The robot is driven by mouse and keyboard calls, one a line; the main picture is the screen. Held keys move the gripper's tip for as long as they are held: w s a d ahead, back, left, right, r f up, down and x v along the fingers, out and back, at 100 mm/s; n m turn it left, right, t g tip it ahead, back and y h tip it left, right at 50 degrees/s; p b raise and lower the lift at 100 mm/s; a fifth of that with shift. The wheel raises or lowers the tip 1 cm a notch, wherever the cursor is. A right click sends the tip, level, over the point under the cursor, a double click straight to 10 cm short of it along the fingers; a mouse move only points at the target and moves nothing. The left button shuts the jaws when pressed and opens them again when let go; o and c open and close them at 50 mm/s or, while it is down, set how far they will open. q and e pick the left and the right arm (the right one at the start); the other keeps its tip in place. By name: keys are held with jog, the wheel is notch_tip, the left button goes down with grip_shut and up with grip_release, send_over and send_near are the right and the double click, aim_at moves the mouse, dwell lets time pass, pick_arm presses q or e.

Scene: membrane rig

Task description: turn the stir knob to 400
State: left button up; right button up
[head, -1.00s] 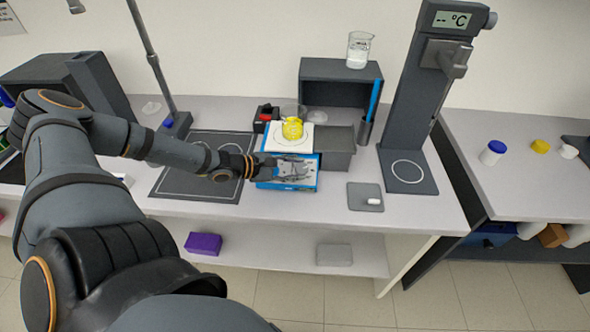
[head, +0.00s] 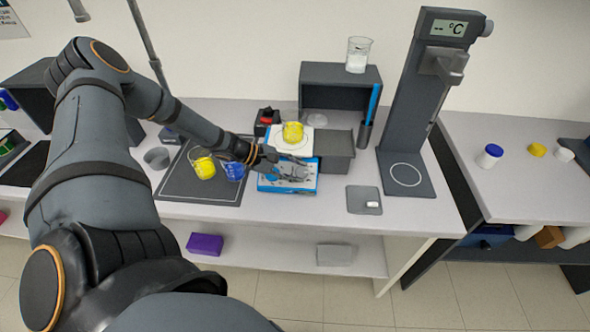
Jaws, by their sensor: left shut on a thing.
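The stirrer is a blue box (head: 290,181) with a grey front panel and a white top plate (head: 300,145). A glass beaker with yellow liquid (head: 292,131) stands on the plate. My left gripper (head: 268,158) is at the stirrer's front left corner, just below the plate, with its fingers pointing right. It is shut on the stir knob, which the fingers hide. The knob's setting cannot be read. My right gripper is not in view.
A beaker with yellow liquid (head: 203,164) and one with blue liquid (head: 235,169) stand on the dark mat (head: 185,187), close under my left forearm. A small grey pad (head: 360,205) lies front right.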

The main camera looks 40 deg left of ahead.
pick_arm(q)
jog(key=o, duration=1.2)
jog(key=shift+f, duration=0.1)
